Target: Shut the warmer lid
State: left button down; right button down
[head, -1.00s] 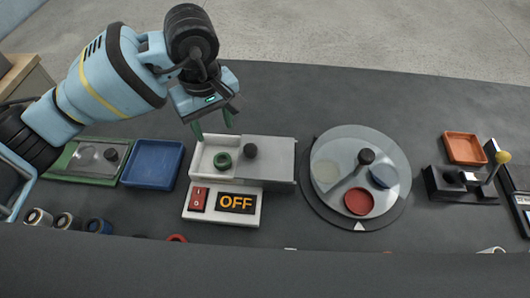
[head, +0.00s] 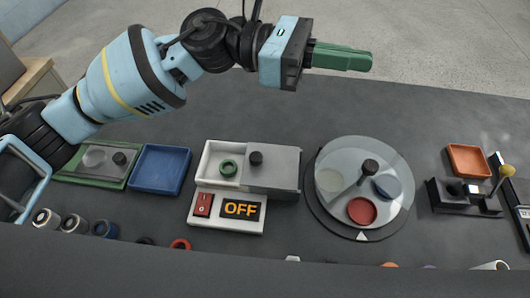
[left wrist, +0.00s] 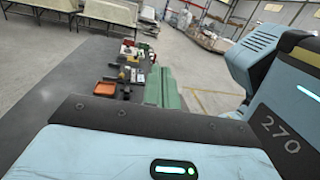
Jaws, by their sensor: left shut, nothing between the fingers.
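The warmer is a white box (head: 228,222) with a red switch and a display reading OFF. Its grey sliding lid (head: 280,172) has a black knob (head: 256,158) and covers the right part. The left compartment is uncovered, with a green ring (head: 228,168) inside. My left gripper (head: 369,62) is well away from the lid, beyond the table's far edge in the head view, pointing right. Its green fingers are shut and empty; they also show in the left wrist view (left wrist: 162,88). My right gripper is not in view.
A blue tray (head: 160,169) and a green-framed tray (head: 75,174) stand left of the warmer. A round clear-covered turntable (head: 340,152) stands close on its right. An orange tray (head: 468,160) and a black lever block (head: 440,198) are farther right. The table behind the warmer is clear.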

pick_arm(q)
jog(key=w+r+n+t+h, duration=0.3)
jog(key=w+r+n+t, duration=0.2)
jog(key=w+n+t, duration=0.55)
jog(key=w+a+f+n+t+y, duration=0.1)
jog(key=w+a+n+t+y, duration=0.2)
jog(key=n, duration=0.7)
jog(key=n+g+y+p, duration=0.1)
jog(key=n+g+y, duration=1)
jog(key=n+y, duration=0.35)
send_near(286, 174)
jog(key=shift+m, duration=0.3)
jog(key=x, duration=0.4)
jog(key=shift+d+f, duration=0.1)
jog(key=shift+d, duration=0.1)
jog(key=shift+f, duration=0.5)
jog(key=a, duration=0.1)
jog(key=w+a, duration=0.1)
jog(key=a, duration=0.1)
jog(key=shift+r, duration=0.15)
jog(key=shift+a+p, duration=0.25)
jog(key=shift+p, duration=0.05)
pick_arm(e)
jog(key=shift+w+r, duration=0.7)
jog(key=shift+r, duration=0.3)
